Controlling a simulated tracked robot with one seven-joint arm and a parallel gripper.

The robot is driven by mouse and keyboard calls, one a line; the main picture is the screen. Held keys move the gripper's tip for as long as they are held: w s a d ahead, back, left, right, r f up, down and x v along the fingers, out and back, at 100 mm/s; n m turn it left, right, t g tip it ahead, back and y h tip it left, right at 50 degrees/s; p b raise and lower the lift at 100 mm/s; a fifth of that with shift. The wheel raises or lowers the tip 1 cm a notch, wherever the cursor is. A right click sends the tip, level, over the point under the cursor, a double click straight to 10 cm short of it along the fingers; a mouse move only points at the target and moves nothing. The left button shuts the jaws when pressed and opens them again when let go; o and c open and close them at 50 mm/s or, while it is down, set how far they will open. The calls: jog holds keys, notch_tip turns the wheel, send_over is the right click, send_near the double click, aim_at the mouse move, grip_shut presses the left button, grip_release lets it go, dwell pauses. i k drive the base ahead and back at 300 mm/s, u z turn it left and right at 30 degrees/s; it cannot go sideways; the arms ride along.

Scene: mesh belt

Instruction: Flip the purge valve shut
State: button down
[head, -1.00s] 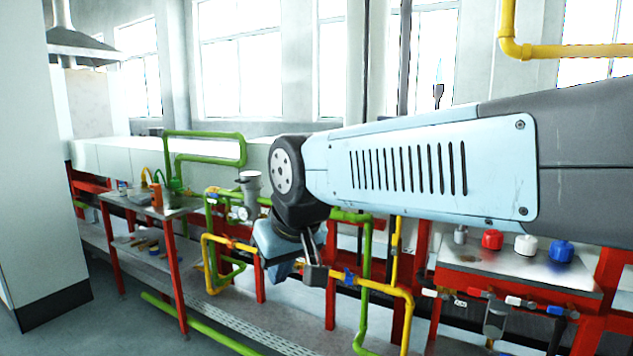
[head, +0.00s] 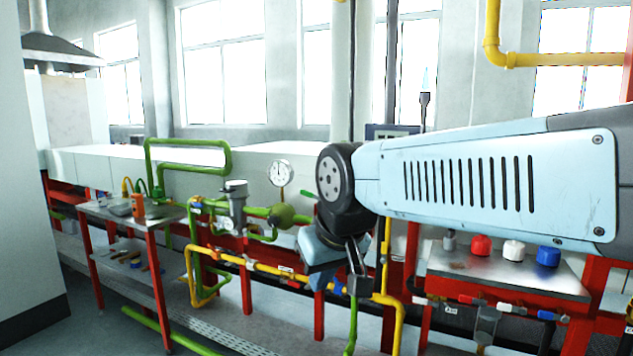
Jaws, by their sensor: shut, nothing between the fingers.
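No label I can read marks the purge valve, so I cannot tell which valve it is. A yellow pipe (head: 262,267) runs across the front of the line, with a small blue valve part (head: 339,288) on it. My gripper (head: 359,287) points down in front of this pipe, just right of the blue part in the picture. It is shut and empty. I cannot tell whether it touches the pipe. Behind and left of it are green pipework (head: 259,211) with a green lever (head: 308,194), and a grey fitting (head: 235,203). My wrist hides part of the pipework.
A round gauge (head: 281,173) stands above the green pipe. At right, a red-framed bench (head: 480,270) carries red, white and blue caps, with several coloured valve handles (head: 497,305) along its front. A side table (head: 131,216) with tools stands at left. Floor is clear at lower left.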

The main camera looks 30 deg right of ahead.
aim_at(310, 194)
jog(key=z, duration=0.4)
jog(key=i, duration=1.2)
jog(key=u, duration=0.4)
